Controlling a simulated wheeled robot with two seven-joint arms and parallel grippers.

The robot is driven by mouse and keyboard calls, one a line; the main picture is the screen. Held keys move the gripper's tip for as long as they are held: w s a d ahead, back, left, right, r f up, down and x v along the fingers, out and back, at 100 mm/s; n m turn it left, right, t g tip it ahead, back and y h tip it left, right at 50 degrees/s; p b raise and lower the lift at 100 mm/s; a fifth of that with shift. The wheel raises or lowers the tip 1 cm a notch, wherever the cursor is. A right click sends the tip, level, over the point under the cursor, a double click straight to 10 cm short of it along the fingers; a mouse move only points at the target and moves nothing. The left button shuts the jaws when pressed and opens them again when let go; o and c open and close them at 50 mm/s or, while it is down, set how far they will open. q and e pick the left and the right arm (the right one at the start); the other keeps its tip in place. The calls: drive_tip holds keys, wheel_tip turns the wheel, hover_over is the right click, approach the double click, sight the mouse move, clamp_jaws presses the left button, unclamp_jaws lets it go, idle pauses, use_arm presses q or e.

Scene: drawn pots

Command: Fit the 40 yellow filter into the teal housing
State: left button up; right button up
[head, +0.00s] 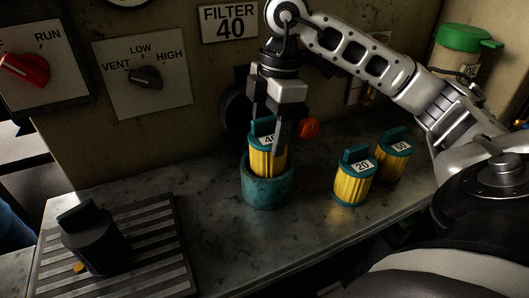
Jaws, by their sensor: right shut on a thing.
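The yellow filter labelled 40 (267,162) has a teal cap and stands upright with its lower end inside the teal housing (267,188). The housing is a worn open cup on the grey bench; how deep the filter sits in it is hidden by the rim. My right gripper (270,138) comes from above and is shut on the filter's top, its fingers covering part of the cap and label. My left gripper is not in view.
Yellow filters labelled 20 (353,185) and apparently 80 (394,160) stand to the right. A red knob (309,128) is close behind the gripper. A black part (97,245) stands on a ribbed tray (165,262) at left. A green-lidded jar (464,45) is at back right.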

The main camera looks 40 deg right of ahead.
sight(270, 134)
wheel_tip(270, 134, down, 4)
drive_tip(key=shift+r+b, duration=0.1)
drive_tip(key=shift+b, duration=0.2)
drive_tip(key=shift+f, duration=0.35)
drive_tip(key=shift+w, duration=0.1)
drive_tip(key=shift+f, duration=0.15)
drive_tip(key=o, duration=1.4)
drive_tip(key=shift+c, duration=0.2)
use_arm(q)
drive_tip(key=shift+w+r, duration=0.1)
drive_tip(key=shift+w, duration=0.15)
use_arm(e)
drive_tip(key=r, duration=0.3)
drive_tip(key=d+r+p, duration=0.1)
drive_tip(key=r, duration=0.3)
drive_tip(key=r+p, duration=0.1)
drive_tip(key=r, duration=0.3)
drive_tip(key=shift+s+d, duration=0.2)
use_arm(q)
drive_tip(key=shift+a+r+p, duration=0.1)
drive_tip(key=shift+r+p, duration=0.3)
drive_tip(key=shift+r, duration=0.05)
use_arm(e)
drive_tip(key=shift+d+r, duration=0.1)
drive_tip(key=shift+r, duration=0.55)
